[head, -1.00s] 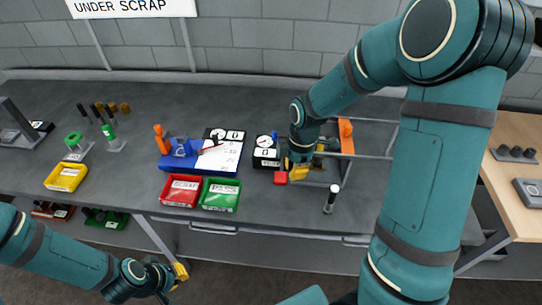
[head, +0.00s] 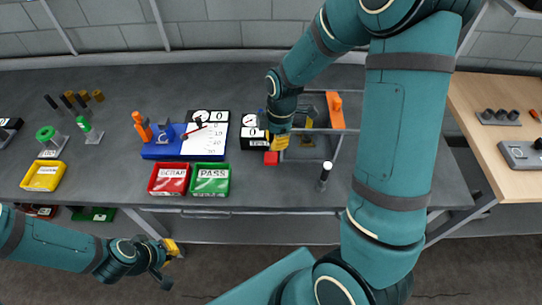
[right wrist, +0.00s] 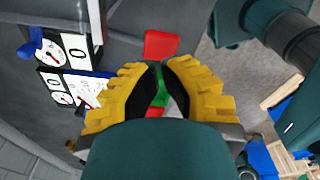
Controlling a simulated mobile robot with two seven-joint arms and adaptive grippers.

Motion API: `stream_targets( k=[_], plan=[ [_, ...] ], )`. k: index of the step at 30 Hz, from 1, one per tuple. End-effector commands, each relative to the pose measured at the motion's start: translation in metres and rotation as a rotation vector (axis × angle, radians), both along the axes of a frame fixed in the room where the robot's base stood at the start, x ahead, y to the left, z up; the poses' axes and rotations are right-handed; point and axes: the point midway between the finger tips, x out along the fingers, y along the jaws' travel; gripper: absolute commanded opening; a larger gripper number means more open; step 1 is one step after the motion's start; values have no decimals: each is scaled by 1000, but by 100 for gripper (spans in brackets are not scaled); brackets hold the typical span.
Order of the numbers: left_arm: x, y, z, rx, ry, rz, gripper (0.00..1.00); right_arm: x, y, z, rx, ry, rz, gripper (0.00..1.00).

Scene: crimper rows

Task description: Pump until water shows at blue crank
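The blue crank cannot be made out for certain; a small blue part (head: 261,118) shows by a gauge box (head: 255,136), partly behind my right arm. An orange lever-like part (head: 335,110) stands at a grey frame (head: 350,152) to its right. My right gripper (head: 279,143), yellow-fingered, is above the bench near a red block (head: 271,158).
A blue base (head: 165,150) with a white chart (head: 215,143) stands left of the gauge box. Red SCRAP (head: 170,191) and green PASS (head: 211,190) bins sit at the front edge. A white-topped post (head: 325,175) stands right. A wooden table (head: 480,90) is further right.

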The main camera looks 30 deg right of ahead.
Motion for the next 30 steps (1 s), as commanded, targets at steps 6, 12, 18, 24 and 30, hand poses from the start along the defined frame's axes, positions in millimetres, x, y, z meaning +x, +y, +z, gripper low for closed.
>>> stream_targets(
  k=[6,12,18,24,30],
  plan=[
    [0,0,0,0,0,0,0,0,2,-28,0,4,-1,0],
    [0,0,-12,1,0,2,0,0,4,-46,0,1,0,0],
    [0,0,-14,1,0,2,0,1,5,-50,0,0,0,0],
    [0,0,-14,1,-1,3,0,1,5,-50,0,0,0,0],
    [0,0,-17,1,-1,3,0,1,5,-54,0,1,0,0]
  ],
)
